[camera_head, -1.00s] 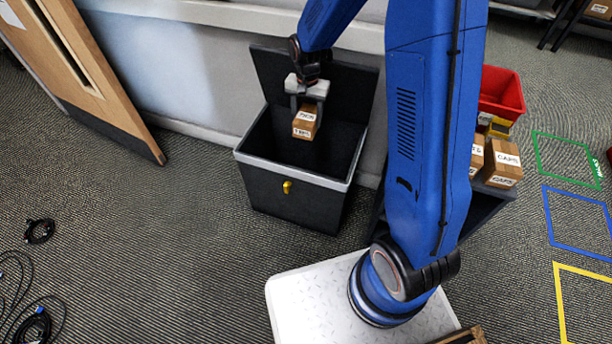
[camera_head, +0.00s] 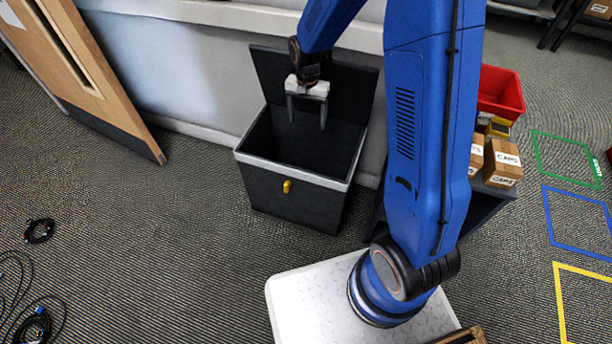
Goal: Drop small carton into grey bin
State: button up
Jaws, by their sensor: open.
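The grey bin (camera_head: 292,195) stands against the wall with its lid raised behind it. It is dark with a light grey rim and a yellow latch on its front. My gripper (camera_head: 307,121) is open and empty over the bin's opening, its two fingers pointing down. The small carton is not visible now; the bin's front wall and dark inside hide the bottom of the bin.
Green, blue and yellow floor outlines (camera_head: 578,222) lie at right. Cables (camera_head: 38,231) lie at left near a wooden door (camera_head: 88,75). Floor before the bin is clear.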

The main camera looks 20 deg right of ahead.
notch_tip(320, 180, up, 17)
dwell(0.5)
dwell(0.4)
